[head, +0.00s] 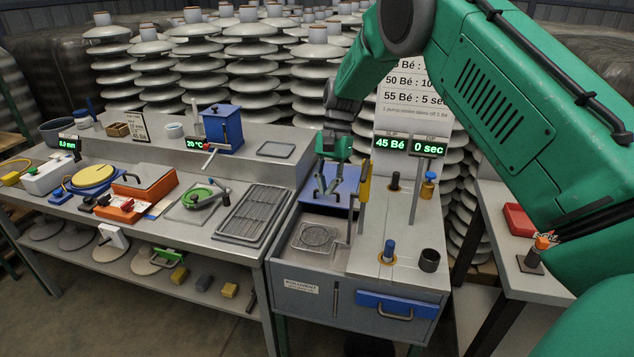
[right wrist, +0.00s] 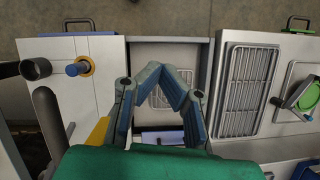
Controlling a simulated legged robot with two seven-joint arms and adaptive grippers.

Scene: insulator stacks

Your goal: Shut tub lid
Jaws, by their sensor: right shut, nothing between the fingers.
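A blue panel that looks like the lid (head: 345,178) stands raised at the tub's back edge. My right gripper (head: 323,194) is shut and empty, fingers pointing down, in front of the blue lid and above the back of the tub. I cannot tell whether it touches the lid. In the right wrist view the fingertips (right wrist: 165,68) come together over the tub. My left gripper is out of view.
A yellow-handled upright (head: 364,190) and a bent rod stand close right of the gripper. Right of the tub is a grey top with a blue knob (head: 388,250) and a dark cup (head: 429,260). A wire rack (head: 252,213) lies left. Digital displays stand behind.

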